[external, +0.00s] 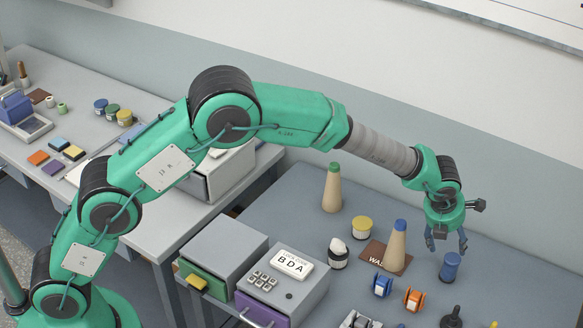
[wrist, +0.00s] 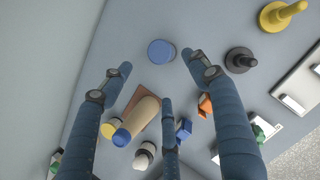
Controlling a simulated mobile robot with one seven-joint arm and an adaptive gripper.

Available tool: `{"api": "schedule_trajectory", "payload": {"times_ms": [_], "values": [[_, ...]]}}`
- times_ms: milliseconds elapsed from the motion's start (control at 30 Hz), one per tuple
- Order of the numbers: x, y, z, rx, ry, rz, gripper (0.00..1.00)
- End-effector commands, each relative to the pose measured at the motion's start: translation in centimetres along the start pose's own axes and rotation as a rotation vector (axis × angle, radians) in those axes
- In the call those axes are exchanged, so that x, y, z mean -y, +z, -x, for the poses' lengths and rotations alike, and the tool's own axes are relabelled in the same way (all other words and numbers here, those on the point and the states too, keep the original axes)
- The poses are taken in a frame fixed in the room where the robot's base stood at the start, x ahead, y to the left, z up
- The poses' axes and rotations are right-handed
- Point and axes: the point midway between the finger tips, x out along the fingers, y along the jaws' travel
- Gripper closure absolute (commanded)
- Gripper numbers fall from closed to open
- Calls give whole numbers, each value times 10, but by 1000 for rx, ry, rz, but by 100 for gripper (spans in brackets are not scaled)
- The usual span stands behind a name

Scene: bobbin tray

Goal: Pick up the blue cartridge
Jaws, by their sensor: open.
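A short blue cylinder (external: 450,266), which looks like the blue cartridge, stands upright on the grey table below my gripper (external: 446,243). In the wrist view its round blue top (wrist: 161,52) shows ahead of my gripper (wrist: 160,72), between the two outer fingertips and apart from them. My three dark blue fingers are spread open with nothing between them. A smaller blue and white piece (external: 381,285) stands to the left of the cylinder; it also shows in the wrist view (wrist: 184,130), near the middle finger.
A blue-tipped tan cone (external: 397,247) stands on a brown mat (external: 374,254) left of my gripper. An orange and white piece (external: 414,299) and a black knobbed piece (external: 452,318) stand nearby. A green-tipped cone (external: 332,190) and a yellow-lidded jar (external: 361,227) are further left.

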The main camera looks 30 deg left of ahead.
Motion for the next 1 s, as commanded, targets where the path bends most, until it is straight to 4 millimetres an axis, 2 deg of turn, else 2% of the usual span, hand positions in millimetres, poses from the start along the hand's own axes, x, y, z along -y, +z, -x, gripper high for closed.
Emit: {"api": "schedule_trajectory", "payload": {"times_ms": [467,1000], "values": [[0,-1,-7,-2,1,-2,39],[1,-1,-77,-1,0,-2,39]]}}
